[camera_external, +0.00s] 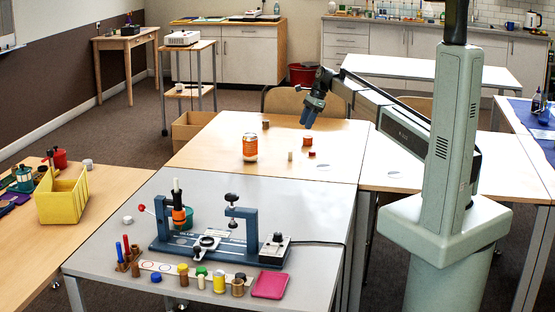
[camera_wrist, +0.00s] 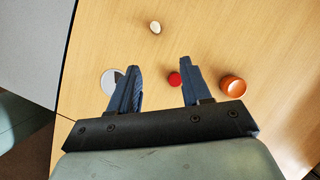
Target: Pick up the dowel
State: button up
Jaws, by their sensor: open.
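The dowel (camera_external: 290,156) is a short, pale wooden cylinder standing upright on the wooden table. In the wrist view its pale round top (camera_wrist: 155,27) lies beyond my fingertips, near the upper middle. My gripper (camera_external: 308,122) hangs above the table, further back than the dowel and slightly to its right in the external view. Its two blue-grey fingers (camera_wrist: 160,66) are apart, with nothing held between them.
A small red piece (camera_wrist: 174,79), an orange-brown round piece (camera_wrist: 232,86) and a white disc (camera_wrist: 108,82) lie near the dowel. An orange-labelled jar (camera_external: 250,148) and a wooden block (camera_external: 266,124) stand left. Bare tabletop surrounds the dowel.

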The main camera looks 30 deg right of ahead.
jog(key=a, duration=0.3)
send_near(290, 152)
jog(key=x, duration=0.4)
jog(key=shift+w+a+f, duration=0.1)
jog(key=shift+w+f, duration=0.25)
jog(key=shift+w, duration=0.05)
jog(key=shift+x, duration=2.6)
jog(key=shift+c, duration=0.5)
grip_shut()
